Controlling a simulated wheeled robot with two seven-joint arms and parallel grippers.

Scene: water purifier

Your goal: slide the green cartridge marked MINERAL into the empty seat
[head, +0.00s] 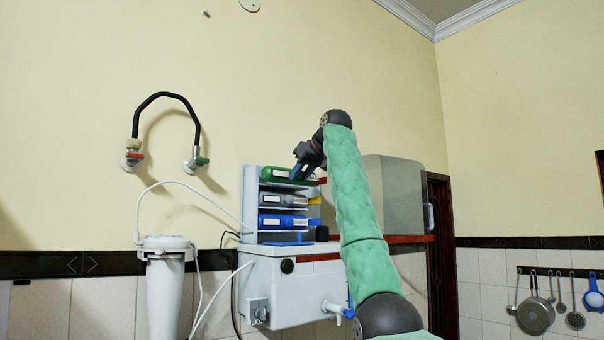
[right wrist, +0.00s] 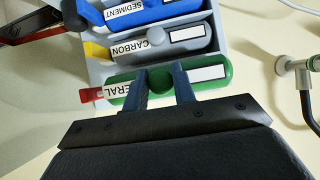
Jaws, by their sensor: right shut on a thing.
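The green MINERAL cartridge (head: 282,174) lies at the top level of the white rack (head: 250,205). In the right wrist view the green cartridge (right wrist: 212,84) shows a white label, part of its lettering and a red end at the left. My right gripper (head: 308,160) is shut on its round middle knob; the two blue fingers (right wrist: 160,88) stand on either side of it. The red end sticks out on the left in that view. I cannot tell how deep the cartridge sits. My left gripper is not in view.
Below it are the grey CARBON cartridge (head: 283,199) and blue SEDIMENT cartridge (head: 283,221). The rack stands on a white box (head: 290,285) with a tap. A grey rounded housing (head: 396,195) stands at the right. A white hose (head: 185,184) runs at the left.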

